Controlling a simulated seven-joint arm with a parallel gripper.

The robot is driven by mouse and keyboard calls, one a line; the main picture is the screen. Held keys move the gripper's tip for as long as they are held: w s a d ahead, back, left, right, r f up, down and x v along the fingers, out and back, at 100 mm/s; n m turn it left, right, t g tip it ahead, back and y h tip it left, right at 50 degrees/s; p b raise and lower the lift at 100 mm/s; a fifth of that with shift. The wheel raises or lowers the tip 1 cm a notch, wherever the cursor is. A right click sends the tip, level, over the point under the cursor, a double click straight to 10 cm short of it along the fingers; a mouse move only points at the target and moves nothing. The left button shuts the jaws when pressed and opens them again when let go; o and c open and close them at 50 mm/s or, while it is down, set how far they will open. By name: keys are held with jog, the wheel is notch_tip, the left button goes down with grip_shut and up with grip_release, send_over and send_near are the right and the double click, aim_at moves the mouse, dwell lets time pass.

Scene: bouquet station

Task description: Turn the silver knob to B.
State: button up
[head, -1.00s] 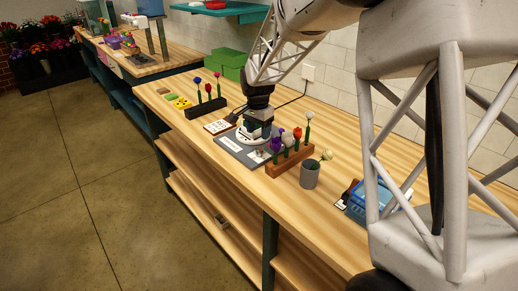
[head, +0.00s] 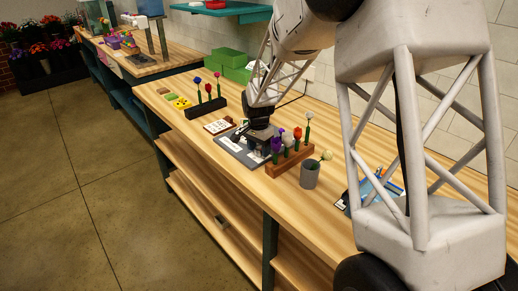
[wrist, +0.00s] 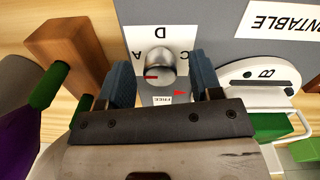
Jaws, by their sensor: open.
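The silver knob (wrist: 156,67) shows in the wrist view on a grey panel (wrist: 205,18), with a short red mark on its lower left. Letters A, D and C stand around it, with A on the left, D above and C on the right. In the head view my gripper (head: 259,147) is low over the panel and hides the knob.
A wooden flower rack (head: 290,162) stands close to my gripper. A grey cup (head: 310,176) is nearby. A black flower rack (head: 206,108) stands farther left.

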jog(key=shift+f, duration=0.1)
jog(key=c, duration=0.9)
jog(key=shift+n, duration=0.5)
jog(key=n, duration=0.4)
jog(key=shift+n, duration=0.3)
jog(key=n, duration=0.6)
jog(key=shift+s, duration=0.1)
jog(key=o, duration=0.9)
